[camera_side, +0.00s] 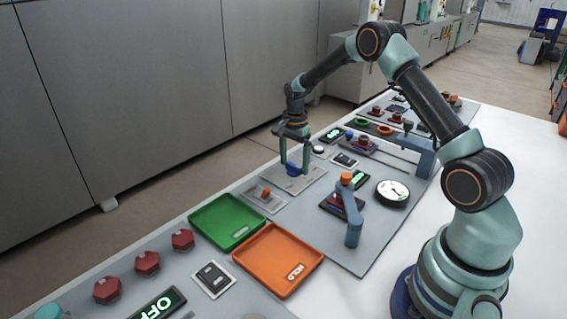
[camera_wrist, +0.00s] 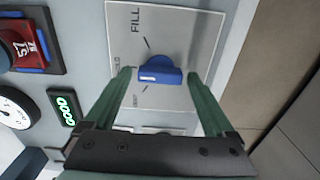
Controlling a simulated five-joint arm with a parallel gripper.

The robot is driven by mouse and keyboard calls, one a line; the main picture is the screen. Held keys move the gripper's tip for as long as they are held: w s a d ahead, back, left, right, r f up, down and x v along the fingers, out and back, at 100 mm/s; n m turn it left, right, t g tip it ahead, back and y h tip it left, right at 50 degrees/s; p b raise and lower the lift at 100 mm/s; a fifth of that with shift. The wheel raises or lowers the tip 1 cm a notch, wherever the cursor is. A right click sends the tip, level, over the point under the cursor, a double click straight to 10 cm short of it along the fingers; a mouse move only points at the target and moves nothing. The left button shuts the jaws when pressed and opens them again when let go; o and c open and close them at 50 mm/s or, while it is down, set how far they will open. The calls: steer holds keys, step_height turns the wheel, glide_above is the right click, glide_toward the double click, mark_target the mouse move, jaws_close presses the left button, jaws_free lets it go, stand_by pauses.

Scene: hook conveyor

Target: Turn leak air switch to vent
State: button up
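The switch is a blue knob (camera_wrist: 161,69) on a light grey plate (camera_wrist: 180,22). Its white mark is at its left end and faces left, towards the middle label. FILL reads clearly at the plate's top left; two smaller labels at the left are hard to read, partly behind a finger. My gripper (camera_wrist: 158,75) is open, with one green finger on each side of the knob and a visible gap on both sides. In the side view my gripper (camera_side: 295,167) points down over the blue knob (camera_side: 293,170), its fingers low around it.
A green tray (camera_side: 205,212) and an orange HOLD tray (camera_side: 247,262) lie in front. A round gauge (camera_side: 393,192), a lever post (camera_side: 353,225) and lit displays (camera_side: 332,135) are close by.

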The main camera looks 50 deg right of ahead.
steer(key=c, duration=1)
steer(key=shift+n, duration=0.3)
steer(key=n, duration=1.1)
steer(key=shift+r+n, duration=0.1)
steer(key=shift+n, duration=0.2)
steer(key=o, duration=1.4)
steer(key=shift+c, duration=0.2)
steer(key=shift+r, duration=0.1)
